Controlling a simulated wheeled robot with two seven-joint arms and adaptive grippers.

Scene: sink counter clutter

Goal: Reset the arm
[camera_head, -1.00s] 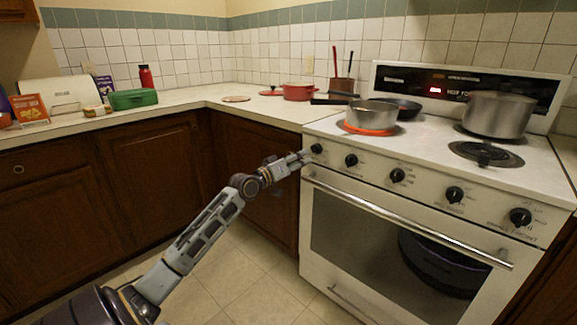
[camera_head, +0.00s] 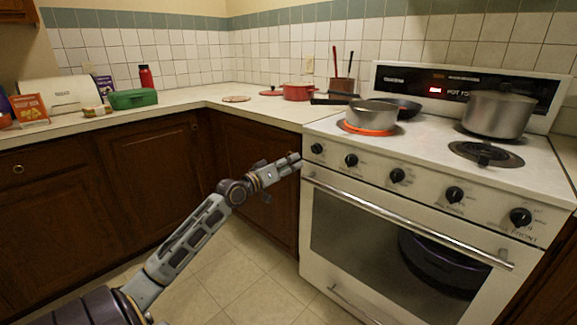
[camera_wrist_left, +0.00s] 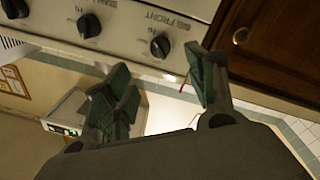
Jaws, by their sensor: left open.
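My left gripper (camera_head: 292,162) is in front of the stove's left front edge in the head view, just left of and slightly below the leftmost knob (camera_head: 317,148). In the left wrist view its two green-padded fingers (camera_wrist_left: 162,92) are spread apart with nothing between them. The wrist view also shows several black stove knobs (camera_wrist_left: 160,46) beyond the fingers. My right gripper is not in either view.
A steel pan (camera_head: 370,114) sits on a glowing orange burner, and a large pot (camera_head: 498,114) stands at the back right. The oven handle (camera_head: 400,215) juts out below the knobs. The floor (camera_head: 250,275) in front is clear.

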